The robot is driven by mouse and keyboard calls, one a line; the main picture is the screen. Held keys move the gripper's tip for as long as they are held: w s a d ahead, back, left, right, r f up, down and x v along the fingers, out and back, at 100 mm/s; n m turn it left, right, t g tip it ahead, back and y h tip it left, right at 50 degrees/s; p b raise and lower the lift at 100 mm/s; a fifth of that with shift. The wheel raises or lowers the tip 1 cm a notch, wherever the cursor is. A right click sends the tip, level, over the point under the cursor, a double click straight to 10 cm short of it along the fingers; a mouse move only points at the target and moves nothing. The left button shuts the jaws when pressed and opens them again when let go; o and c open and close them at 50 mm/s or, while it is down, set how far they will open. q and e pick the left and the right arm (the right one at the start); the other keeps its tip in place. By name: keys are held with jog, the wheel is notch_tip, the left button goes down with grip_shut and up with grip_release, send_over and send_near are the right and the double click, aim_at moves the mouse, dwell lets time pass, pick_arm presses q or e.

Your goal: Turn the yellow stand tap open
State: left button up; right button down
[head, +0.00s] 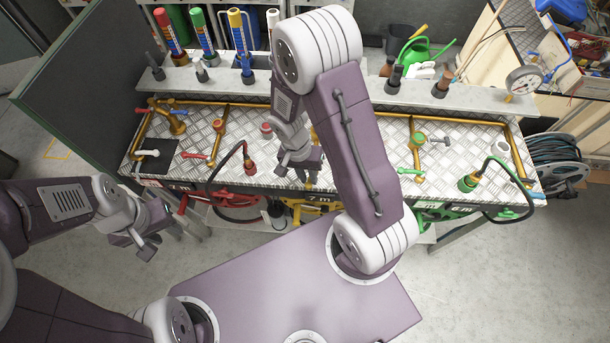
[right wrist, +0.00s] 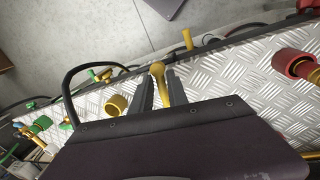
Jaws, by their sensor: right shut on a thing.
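The yellow stand tap (right wrist: 157,70) shows in the right wrist view as a yellow rounded handle between my two grey fingers. My right gripper (right wrist: 161,92) is shut on this handle, above the checker-plate bench top. In the head view my right gripper (head: 299,175) is over the middle of the bench, and my arm hides most of the yellow tap there. The lower part of the tap is hidden in the wrist view too. My left gripper (head: 140,240) is open and empty, in front of the bench at the left.
The checker-plate bench (head: 345,178) also carries a red hose connector (head: 249,167), a green connector (head: 468,183) and a green-topped tap (head: 418,139). A yellow connector (right wrist: 116,104) stands left of my fingers in the wrist view. Hose reels hang below the bench front. A dark panel (head: 85,88) closes the left side.

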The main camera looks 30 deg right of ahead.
jog(key=shift+s+d+f+n+b, duration=0.1)
jog(key=shift+s+d+n+b, duration=0.3)
jog(key=shift+n, duration=0.4)
jog(key=shift+s, duration=0.15)
jog(key=c, duration=1.4)
grip_release()
jog(key=shift+c, duration=0.2)
jog(key=shift+r, duration=0.2)
notch_tip(320, 180, up, 9)
jog(key=w+a+p, duration=0.1)
jog(key=shift+a+f, duration=0.2)
jog(key=shift+a, duration=0.05)
